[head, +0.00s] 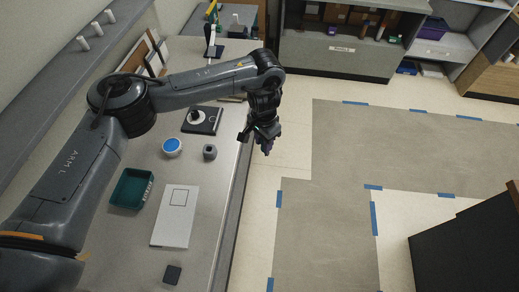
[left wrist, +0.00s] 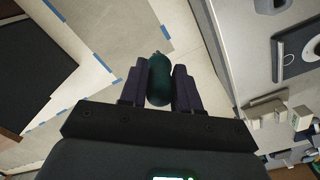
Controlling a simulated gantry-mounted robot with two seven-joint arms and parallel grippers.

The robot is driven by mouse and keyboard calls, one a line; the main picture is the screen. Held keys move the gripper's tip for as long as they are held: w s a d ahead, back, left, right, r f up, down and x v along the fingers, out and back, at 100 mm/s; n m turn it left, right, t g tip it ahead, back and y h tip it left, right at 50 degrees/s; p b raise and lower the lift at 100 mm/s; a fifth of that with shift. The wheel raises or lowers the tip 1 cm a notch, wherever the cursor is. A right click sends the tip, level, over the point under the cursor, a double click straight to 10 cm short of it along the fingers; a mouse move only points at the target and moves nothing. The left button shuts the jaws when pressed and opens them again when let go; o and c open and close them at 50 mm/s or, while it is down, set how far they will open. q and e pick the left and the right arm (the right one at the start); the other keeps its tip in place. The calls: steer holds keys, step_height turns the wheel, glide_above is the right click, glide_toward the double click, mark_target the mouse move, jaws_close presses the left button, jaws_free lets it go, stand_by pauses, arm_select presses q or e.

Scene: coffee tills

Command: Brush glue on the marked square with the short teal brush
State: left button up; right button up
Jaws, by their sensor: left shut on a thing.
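My left gripper (head: 265,146) hangs past the right edge of the grey counter, over the floor. In the left wrist view its purple fingers (left wrist: 160,86) are shut on a dark teal rounded handle (left wrist: 159,78), which looks like the short teal brush; a small tip shows at its far end. In the head view the brush cannot be made out. The marked square (head: 178,198) is a dark outline on a white board (head: 171,230) lying flat on the counter, well left of and nearer than the gripper. My right gripper is not in view.
On the counter (head: 212,220) are a white round pot with a blue top (head: 172,154), a small grey holder (head: 210,152), a teal tray (head: 134,203), a dark block (head: 172,274) and a black plate with a white disc (head: 207,127). A shelf ledge runs along the left wall.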

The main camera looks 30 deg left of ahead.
arm_select(q)
steer(key=s+a+n+t, duration=0.1)
steer(key=s+a+n, duration=0.1)
steer(key=a, duration=1.3)
steer(key=s+a+n, duration=0.1)
steer(key=s+a, duration=0.1)
steer(key=a, duration=1.3)
steer(key=s+a+f+n+t, duration=0.1)
steer(key=s+a, duration=0.5)
steer(key=a, duration=0.2)
steer(key=shift+h, duration=0.3)
steer(key=f+b, duration=0.6)
steer(key=f, duration=0.1)
steer(key=shift+s+a+f+b, duration=0.1)
steer(key=shift+s+a+b, duration=0.05)
steer(key=shift+s+b, duration=0.2)
steer(key=shift+f, duration=0.5)
